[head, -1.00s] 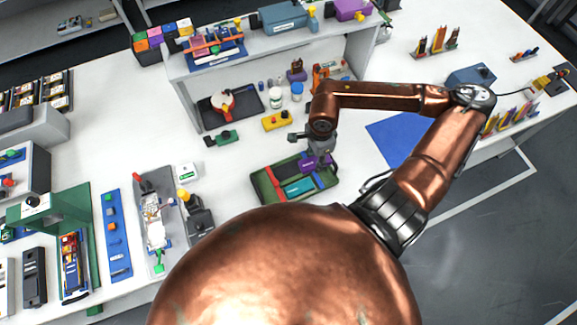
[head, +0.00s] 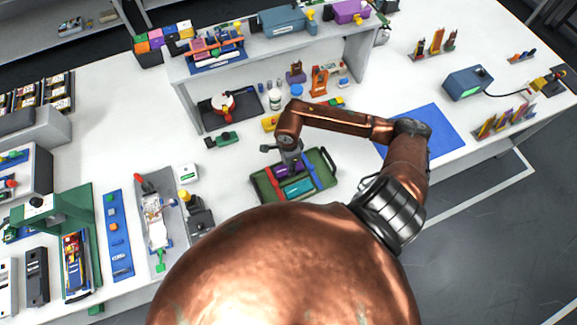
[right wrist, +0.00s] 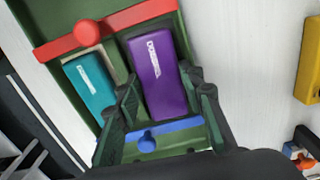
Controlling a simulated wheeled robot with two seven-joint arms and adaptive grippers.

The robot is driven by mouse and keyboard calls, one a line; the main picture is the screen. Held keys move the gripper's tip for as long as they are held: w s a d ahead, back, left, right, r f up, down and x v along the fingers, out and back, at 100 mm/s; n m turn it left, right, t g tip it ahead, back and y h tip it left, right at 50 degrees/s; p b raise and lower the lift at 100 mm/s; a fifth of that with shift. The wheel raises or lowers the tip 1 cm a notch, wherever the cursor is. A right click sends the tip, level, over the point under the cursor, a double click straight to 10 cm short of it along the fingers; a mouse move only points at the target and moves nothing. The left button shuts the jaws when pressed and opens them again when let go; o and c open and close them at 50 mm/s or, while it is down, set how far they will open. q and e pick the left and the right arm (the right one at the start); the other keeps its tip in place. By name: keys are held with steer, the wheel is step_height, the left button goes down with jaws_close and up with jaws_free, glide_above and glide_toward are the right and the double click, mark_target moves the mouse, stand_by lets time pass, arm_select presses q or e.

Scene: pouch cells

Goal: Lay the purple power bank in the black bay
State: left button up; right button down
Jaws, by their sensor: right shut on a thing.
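The purple power bank (right wrist: 158,73) sits between the two fingers of my right gripper (right wrist: 162,88), which is shut on it. It also shows in the head view (head: 286,169), under the gripper (head: 289,163), over the green tray (head: 328,160). A teal power bank (right wrist: 90,85) lies in the tray beside the purple one and shows in the head view too (head: 298,187). A red bar with a round knob (right wrist: 89,33) and a blue bar with a knob (right wrist: 150,138) cross the tray. My left gripper is not in view.
A green block (head: 222,139) and a yellow block (head: 270,123) lie behind the tray. A blue mat (head: 440,128) lies to the right, partly behind my arm. A raised shelf (head: 205,95) stands at the back. White tabletop is free left of the tray.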

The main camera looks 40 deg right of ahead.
steer(key=shift+s+f, duration=0.15)
steer(key=shift+f, duration=0.1)
steer(key=shift+f, duration=0.1)
